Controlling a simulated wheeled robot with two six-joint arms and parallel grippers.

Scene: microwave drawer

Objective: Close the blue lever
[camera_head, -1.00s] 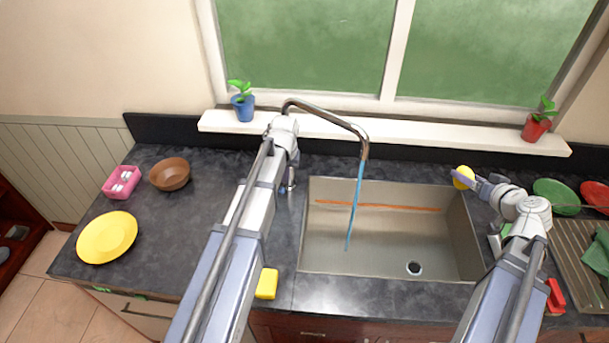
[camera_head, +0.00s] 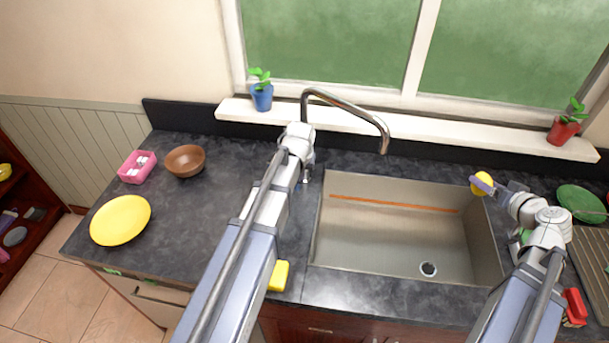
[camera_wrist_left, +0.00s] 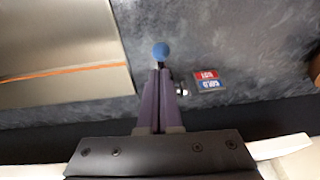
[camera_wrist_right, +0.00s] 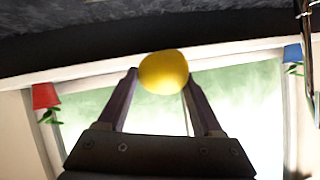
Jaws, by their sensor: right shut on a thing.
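The blue lever's round knob (camera_wrist_left: 161,50) shows in the left wrist view, just beyond my left gripper (camera_wrist_left: 159,70). The gripper's purple fingers are together; I cannot tell whether they touch the lever. In the head view, my left arm hides the lever, and the left fingers are not clear there. The faucet (camera_head: 345,103) arches over the sink with no water stream showing. My right gripper (camera_wrist_right: 161,80) is shut on a yellow round thing (camera_wrist_right: 163,72), also seen in the head view (camera_head: 482,182) near the sink's right back corner.
A red and blue label (camera_wrist_left: 207,80) lies by the lever. The sink (camera_head: 395,235) is empty. A yellow sponge (camera_head: 279,275) lies at the counter's front. A yellow plate (camera_head: 120,220), brown bowl (camera_head: 185,160) and pink holder (camera_head: 137,168) stand left. A green plate (camera_head: 580,203) is at right.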

